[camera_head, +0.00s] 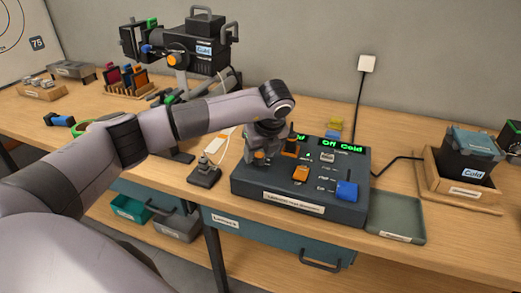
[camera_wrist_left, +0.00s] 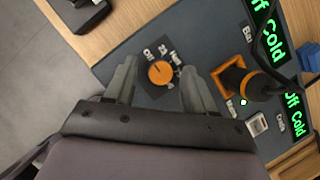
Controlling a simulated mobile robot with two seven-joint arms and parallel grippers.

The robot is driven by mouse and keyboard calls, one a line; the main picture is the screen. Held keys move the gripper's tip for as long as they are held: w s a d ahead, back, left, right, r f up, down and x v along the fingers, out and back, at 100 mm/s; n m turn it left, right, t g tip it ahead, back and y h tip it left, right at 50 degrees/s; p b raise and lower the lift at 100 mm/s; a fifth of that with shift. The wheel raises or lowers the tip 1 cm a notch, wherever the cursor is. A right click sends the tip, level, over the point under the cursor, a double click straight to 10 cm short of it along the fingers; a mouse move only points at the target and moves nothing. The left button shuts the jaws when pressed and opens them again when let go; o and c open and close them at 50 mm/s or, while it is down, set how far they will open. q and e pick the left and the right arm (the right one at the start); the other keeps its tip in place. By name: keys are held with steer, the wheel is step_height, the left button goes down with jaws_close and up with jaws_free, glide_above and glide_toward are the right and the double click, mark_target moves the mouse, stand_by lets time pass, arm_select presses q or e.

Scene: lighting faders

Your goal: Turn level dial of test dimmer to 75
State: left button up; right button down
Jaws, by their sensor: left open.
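The console (camera_head: 262,190) is a dark grey box with green displays reading "Off Cold" (camera_head: 338,146). In the left wrist view, a round orange dial (camera_wrist_left: 160,72) sits on a dark plate with marks including Off and Half around it. Its pointer is too small to read surely. My left gripper (camera_wrist_left: 160,84) is open, with one finger on each side of the dial. I cannot tell whether the fingers touch it. In the head view my left gripper (camera_head: 262,158) is over the console's left part and hides most of the dial. My right gripper is not in view.
Close to the dial stands an orange-based black part (camera_wrist_left: 230,80). An orange control (camera_head: 300,174) and a blue control (camera_head: 347,191) are on the console. A small black device (camera_head: 204,173) lies left of it. A grey-green tray (camera_head: 397,217) lies right. A camera-like lamp (camera_head: 205,55) stands behind.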

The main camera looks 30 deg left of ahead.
arm_select(q)
steer(key=shift+a+f, duration=0.1)
steer(key=shift+f, duration=0.15)
steer(key=shift+w, duration=0.1)
jaws_close()
